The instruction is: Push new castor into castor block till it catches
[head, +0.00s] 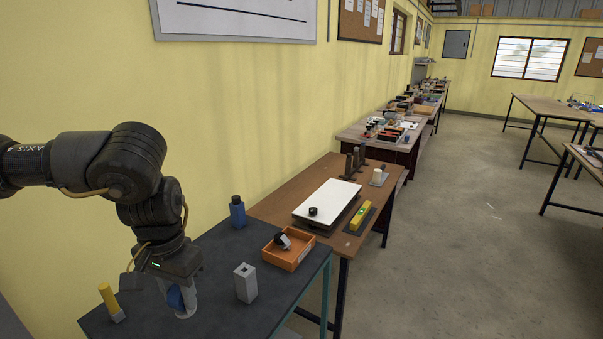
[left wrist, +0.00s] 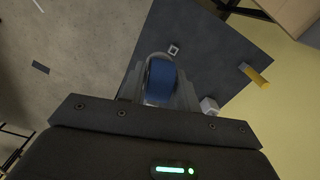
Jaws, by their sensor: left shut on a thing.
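My left gripper (head: 178,302) points down over the dark bench and is shut on a blue-wheeled castor (head: 175,297). In the left wrist view the blue wheel (left wrist: 161,79) sits between the fingers, and its lower part is hidden. The castor block (head: 246,284), a grey upright square tube with a dark hole in its top, stands on the bench right of the gripper, apart from it. My right gripper is not in view.
A yellow-handled tool (head: 108,299) stands tilted left of the gripper; it also shows in the left wrist view (left wrist: 258,77). A blue bottle (head: 237,212) stands at the bench's back. A small square piece (left wrist: 173,49) and a pale block (left wrist: 209,105) lie near the gripper.

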